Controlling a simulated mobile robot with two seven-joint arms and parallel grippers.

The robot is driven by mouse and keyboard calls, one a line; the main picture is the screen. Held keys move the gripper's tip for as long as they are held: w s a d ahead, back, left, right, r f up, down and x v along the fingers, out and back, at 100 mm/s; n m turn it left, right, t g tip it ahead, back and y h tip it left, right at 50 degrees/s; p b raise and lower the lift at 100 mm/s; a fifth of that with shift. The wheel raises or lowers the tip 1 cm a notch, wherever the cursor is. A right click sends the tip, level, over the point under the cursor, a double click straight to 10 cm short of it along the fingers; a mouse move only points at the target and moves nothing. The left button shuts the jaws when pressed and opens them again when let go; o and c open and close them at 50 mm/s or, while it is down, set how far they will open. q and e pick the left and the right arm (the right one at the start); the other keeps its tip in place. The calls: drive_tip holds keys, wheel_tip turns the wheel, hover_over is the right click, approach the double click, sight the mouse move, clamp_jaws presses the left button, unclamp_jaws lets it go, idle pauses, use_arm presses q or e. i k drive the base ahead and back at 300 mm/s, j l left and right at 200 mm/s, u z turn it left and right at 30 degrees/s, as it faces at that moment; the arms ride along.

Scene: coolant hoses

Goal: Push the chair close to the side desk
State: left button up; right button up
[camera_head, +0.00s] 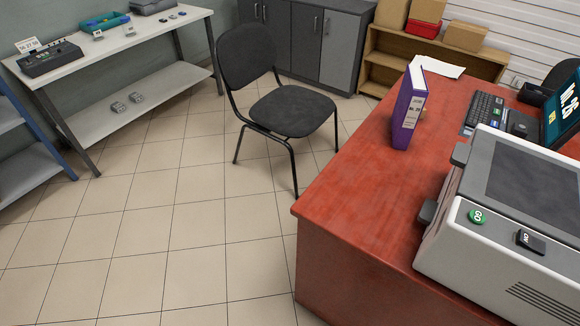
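A dark grey chair (292,112) with a black metal frame stands upright on the tiled floor, near the middle top of the head view. Its backrest (247,53) is on the left and its seat extends right, towards the red-topped desk (350,195). One leg comes down close to the desk's left edge in the picture; I cannot tell the exact gap. A white-topped bench (130,40) stands along the left wall, apart from the chair. I cannot tell for certain which of the two is the side desk. Neither of my grippers is in view.
The desk holds a purple binder (408,110), a white machine (500,215), a keyboard (484,112) and a laptop (563,110). Grey cabinets (310,45) and a wooden shelf (385,62) with boxes stand behind. The tiled floor (170,220) at left is clear.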

sight(244, 53)
drive_tip(key=k+z, duration=0.15)
drive_tip(key=z, duration=1.25)
drive_tip(key=i+j, duration=0.2)
drive_tip(key=j, duration=0.35)
drive_tip(key=i+j, duration=0.25)
drive_tip(key=j, duration=0.25)
drive_tip(key=i+j, duration=0.2)
drive_tip(key=j, duration=0.35)
drive_tip(key=i+j, duration=0.2)
drive_tip(key=j, duration=0.3)
drive_tip(key=i+j, duration=0.25)
drive_tip(key=j, duration=0.3)
drive_tip(key=i+j, duration=0.2)
drive_tip(key=j, duration=0.35)
drive_tip(key=i+j, duration=0.2)
drive_tip(key=j, duration=0.3)
drive_tip(key=i+j, duration=0.25)
drive_tip(key=j, duration=0.3)
